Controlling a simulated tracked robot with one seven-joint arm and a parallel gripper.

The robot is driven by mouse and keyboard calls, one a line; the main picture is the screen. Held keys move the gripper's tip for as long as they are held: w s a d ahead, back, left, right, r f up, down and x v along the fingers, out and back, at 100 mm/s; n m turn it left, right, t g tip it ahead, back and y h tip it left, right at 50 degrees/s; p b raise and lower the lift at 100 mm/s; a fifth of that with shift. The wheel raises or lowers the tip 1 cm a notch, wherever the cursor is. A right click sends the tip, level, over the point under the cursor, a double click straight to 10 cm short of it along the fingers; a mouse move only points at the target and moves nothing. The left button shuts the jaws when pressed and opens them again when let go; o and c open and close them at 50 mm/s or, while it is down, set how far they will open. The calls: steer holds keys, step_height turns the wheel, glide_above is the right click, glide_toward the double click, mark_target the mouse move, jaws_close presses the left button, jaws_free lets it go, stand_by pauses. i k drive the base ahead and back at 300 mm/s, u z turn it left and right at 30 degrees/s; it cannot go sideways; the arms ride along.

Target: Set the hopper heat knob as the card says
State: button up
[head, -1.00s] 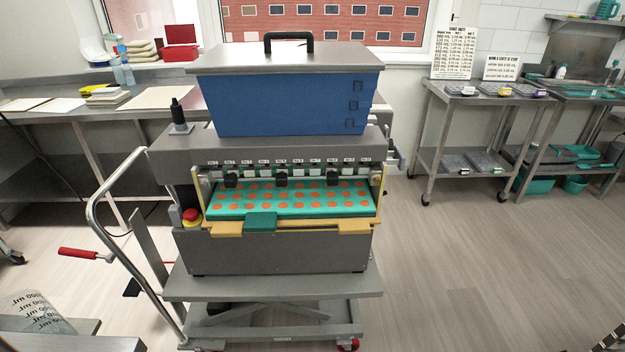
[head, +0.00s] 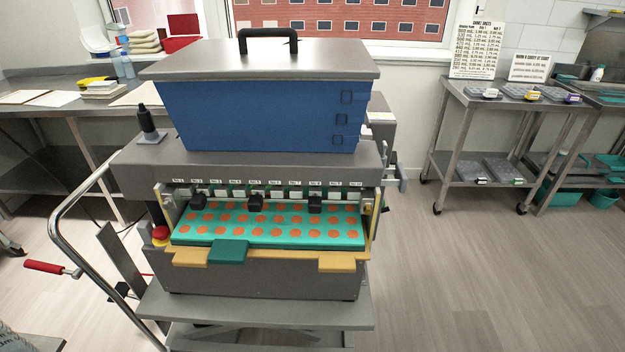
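The gummy depositor (head: 130,162) stands on a grey cart in the middle of the head view, with a blue hopper (head: 255,118) under a grey lid on top. No heat knob can be made out on the faces I see; small dark squares show on the hopper's right side. Two printed cards, a tall one (head: 477,50) and a smaller one (head: 529,68), stand on the right steel table; their text is too small to read. My gripper is not in view.
A teal mould tray (head: 214,232) with orange rounds sits in the depositor. A red emergency button (head: 160,234) is at its left. The cart's handle (head: 58,228) sticks out left. Open floor (head: 470,275) lies to the right.

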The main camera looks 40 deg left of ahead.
mark_target(393, 155)
steer(key=z, duration=0.1)
steer(key=i, duration=0.55)
steer(key=u, duration=2.45)
steer(key=i, duration=0.15)
steer(key=z, duration=2.1)
steer(key=i, duration=2)
